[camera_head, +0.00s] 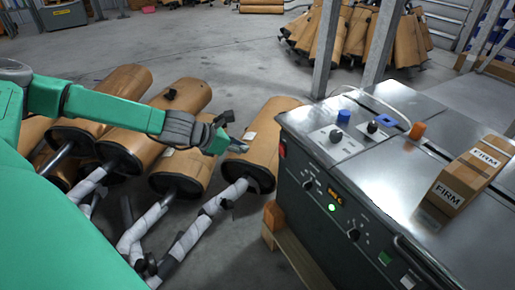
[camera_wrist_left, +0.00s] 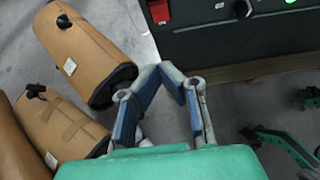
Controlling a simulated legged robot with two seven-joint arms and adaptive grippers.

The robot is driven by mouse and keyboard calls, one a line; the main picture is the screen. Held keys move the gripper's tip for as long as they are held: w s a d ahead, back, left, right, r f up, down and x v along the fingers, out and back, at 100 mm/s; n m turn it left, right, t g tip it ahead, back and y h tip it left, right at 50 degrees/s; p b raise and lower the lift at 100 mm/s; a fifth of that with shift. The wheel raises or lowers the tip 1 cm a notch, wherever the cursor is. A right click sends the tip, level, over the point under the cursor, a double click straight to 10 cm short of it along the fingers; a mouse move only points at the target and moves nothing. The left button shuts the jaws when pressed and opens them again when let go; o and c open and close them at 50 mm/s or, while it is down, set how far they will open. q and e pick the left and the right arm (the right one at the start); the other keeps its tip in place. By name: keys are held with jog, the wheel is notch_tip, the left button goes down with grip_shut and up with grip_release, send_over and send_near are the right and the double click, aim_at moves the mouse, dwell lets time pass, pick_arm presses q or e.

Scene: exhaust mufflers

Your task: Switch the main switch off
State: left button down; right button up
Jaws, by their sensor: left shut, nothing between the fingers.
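A grey metal cabinet (camera_head: 300,222) stands at the right in the head view. On its dark front panel a small red switch (camera_head: 282,150) sits near the upper left corner. It also shows at the top of the left wrist view (camera_wrist_left: 159,11). A black rotary knob (camera_head: 308,185) is to its right, and a lit green lamp (camera_head: 332,208) is further right. Which control is the main switch is not labelled legibly. My left gripper (camera_head: 243,147) is shut and empty, in the air left of the panel and apart from it. Its fingertips meet in the left wrist view (camera_wrist_left: 166,69). My right gripper is not in view.
Several brown mufflers (camera_head: 187,171) with wrapped pipes lie below and behind my left arm. The cabinet top carries a blue knob (camera_head: 343,116), an orange cap (camera_head: 417,131) and a FIRM box (camera_head: 466,176). A metal post (camera_head: 325,50) stands behind it.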

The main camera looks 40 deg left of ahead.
aim_at(280, 149)
pick_arm(q)
jog(key=b+x, duration=0.1)
jog(key=x, duration=0.2)
jog(key=r+b+x, duration=0.1)
jog(key=b+x, duration=0.1)
jog(key=x, duration=0.2)
jog(key=w+d+b+x, duration=0.1)
jog(key=x, duration=0.2)
jog(key=shift+w+d, duration=0.15)
jog(key=shift+w, duration=0.1)
jog(key=shift+w+r, duration=0.1)
jog(key=shift+w, duration=0.55)
jog(key=shift+d, duration=0.1)
jog(key=shift+d, duration=0.1)
jog(key=shift+w+d+r+p, duration=0.1)
jog(key=shift+w+r+p, duration=0.15)
jog(key=shift+p, duration=0.55)
jog(key=shift+s+f, duration=0.1)
jog(key=shift+f, duration=0.1)
